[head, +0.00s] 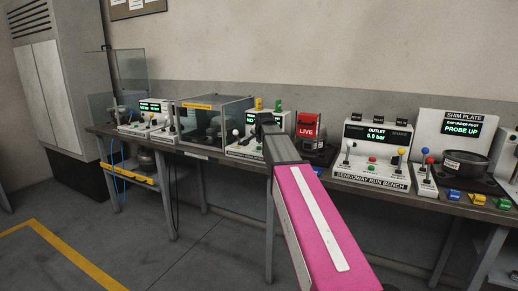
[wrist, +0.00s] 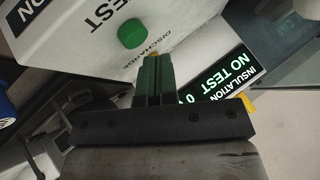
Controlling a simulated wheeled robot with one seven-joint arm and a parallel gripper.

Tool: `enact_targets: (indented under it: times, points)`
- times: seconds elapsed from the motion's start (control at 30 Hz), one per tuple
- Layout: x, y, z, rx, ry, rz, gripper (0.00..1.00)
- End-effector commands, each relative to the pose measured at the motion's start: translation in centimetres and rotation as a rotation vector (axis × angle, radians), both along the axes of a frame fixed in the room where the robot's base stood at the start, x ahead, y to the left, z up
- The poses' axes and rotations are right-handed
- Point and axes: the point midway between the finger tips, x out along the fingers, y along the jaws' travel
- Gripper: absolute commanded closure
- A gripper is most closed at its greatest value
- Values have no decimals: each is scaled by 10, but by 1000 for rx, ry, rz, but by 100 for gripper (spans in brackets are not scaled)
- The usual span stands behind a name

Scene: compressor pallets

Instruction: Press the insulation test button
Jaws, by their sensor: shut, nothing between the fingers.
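The insulation tester (head: 246,146) is a white unit on the bench in the head view, partly hidden behind my arm. In the wrist view its screen (wrist: 228,80) reads "INSULATION NO TEST". A round green button (wrist: 131,33) stands out from its white panel (wrist: 75,45), near the lettering "TEST" and "DISCHARGE". My gripper (wrist: 152,62) is shut and empty. In the wrist view its fingertips are just below and right of the green button, and appear apart from it. In the head view my gripper is at the tester, and the tips are hard to make out.
A red "LIVE" box (head: 307,127) stands right of the tester. A clear-walled enclosure (head: 214,128) stands to its left. The table edge (head: 345,190) runs along the front.

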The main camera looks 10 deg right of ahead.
Motion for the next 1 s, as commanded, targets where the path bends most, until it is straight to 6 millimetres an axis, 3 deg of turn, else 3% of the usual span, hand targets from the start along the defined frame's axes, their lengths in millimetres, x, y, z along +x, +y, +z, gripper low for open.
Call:
enact_targets:
  times: [1.0]
  points:
    - [0,0,-10,0,0,0,100]
